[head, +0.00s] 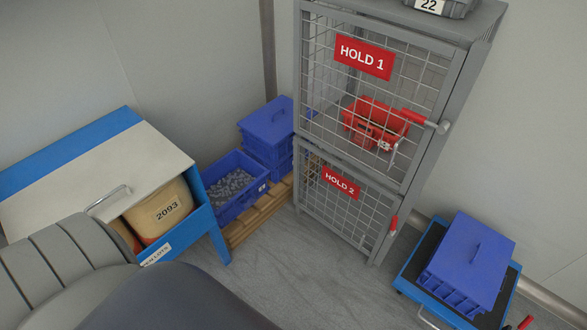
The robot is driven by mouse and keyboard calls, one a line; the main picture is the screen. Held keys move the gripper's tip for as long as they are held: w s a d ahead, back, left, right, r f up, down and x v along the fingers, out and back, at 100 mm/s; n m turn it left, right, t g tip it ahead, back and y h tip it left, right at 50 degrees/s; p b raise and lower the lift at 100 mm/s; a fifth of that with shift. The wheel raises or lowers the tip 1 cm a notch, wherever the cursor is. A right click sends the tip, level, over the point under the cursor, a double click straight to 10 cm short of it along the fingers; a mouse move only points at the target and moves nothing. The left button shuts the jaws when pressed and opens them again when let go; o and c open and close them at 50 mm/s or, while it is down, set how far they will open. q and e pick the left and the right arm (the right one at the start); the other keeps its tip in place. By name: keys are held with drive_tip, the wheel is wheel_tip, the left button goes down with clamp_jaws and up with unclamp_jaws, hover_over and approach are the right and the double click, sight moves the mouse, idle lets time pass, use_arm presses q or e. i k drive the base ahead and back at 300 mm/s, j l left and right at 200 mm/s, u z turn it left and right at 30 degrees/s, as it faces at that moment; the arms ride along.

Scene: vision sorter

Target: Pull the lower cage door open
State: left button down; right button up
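The lower cage door (335,209) is a grey wire-mesh panel with a red sign reading HOLD 2 (341,183). It appears closed in the frame of the grey cage cabinet. A red handle (394,225) stands near its right edge. Above it is the upper cage door (325,75) with a red HOLD 1 sign (364,57) and a red-gripped lever (425,120). It also looks closed. Neither of my grippers is in view. A grey arm link of mine fills the lower left.
A red container (375,124) sits behind the upper mesh. Left are a blue-framed bench (100,165) and blue bins (233,187) on a wooden pallet (250,222). Right is a blue crate (470,262) on a low cart (418,258). Grey floor before the cage is free.

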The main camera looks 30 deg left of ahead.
sight(334, 205)
drive_tip(key=u, duration=0.7)
